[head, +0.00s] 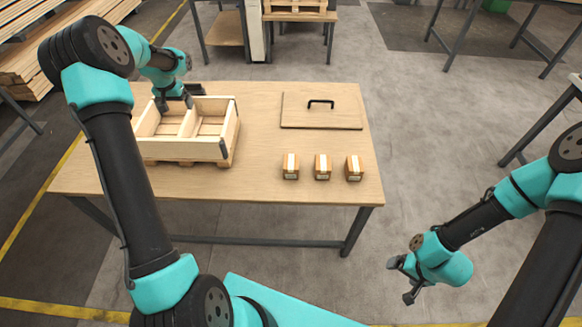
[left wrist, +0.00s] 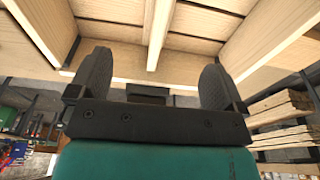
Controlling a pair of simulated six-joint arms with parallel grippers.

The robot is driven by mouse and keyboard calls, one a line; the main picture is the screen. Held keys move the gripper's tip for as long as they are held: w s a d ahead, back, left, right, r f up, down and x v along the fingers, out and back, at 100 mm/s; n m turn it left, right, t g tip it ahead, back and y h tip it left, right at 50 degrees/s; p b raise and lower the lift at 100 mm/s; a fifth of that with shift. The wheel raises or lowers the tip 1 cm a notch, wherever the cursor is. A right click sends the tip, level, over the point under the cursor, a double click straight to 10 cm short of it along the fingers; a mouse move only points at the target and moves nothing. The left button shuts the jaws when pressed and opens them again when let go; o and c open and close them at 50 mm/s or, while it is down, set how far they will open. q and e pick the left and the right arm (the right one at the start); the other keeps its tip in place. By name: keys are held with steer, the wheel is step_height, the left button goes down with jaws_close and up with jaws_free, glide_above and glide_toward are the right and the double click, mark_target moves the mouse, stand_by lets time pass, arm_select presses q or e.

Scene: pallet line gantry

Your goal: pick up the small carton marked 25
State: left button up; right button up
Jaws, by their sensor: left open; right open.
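Three small brown cartons with pale tape and labels stand in a row on the table: the left one (head: 291,167), the middle one (head: 322,167) and the right one (head: 354,168). Their markings are too small to read, so I cannot tell which is 25. My left gripper (head: 175,102) is open at the far-left part of the wooden crate, away from the cartons. In the left wrist view its fingers (left wrist: 153,78) are spread, with crate boards beyond and no carton between them. My right gripper (head: 400,281) is open and empty, off the table to the right.
The divided wooden crate (head: 228,130) stands on the left of the table (head: 265,200). A flat wooden lid (head: 345,117) with a black handle lies behind the cartons. The table between crate and cartons, and in front of the cartons, is clear.

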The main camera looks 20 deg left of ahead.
arm_select(q)
steer(key=shift+o, duration=0.2)
steer(key=w+d+f+m+g, duration=0.1)
steer(key=w+d+m, duration=0.25)
steer(key=d, duration=0.65)
steer(key=w+d+f+m, duration=0.15)
steer(key=d+m, duration=0.35)
steer(key=d, duration=0.6)
steer(key=m, duration=1)
glide_above(291, 162)
steer(key=shift+d+f+n+g+h, duration=0.1)
steer(key=shift+f+n+g+h, duration=0.1)
steer(key=shift+n+g+h, duration=0.15)
steer(key=shift+f, duration=0.1)
step_height(291, 162, down, 12)
steer(key=shift+f, duration=0.1)
steer(key=shift+f, duration=2.55)
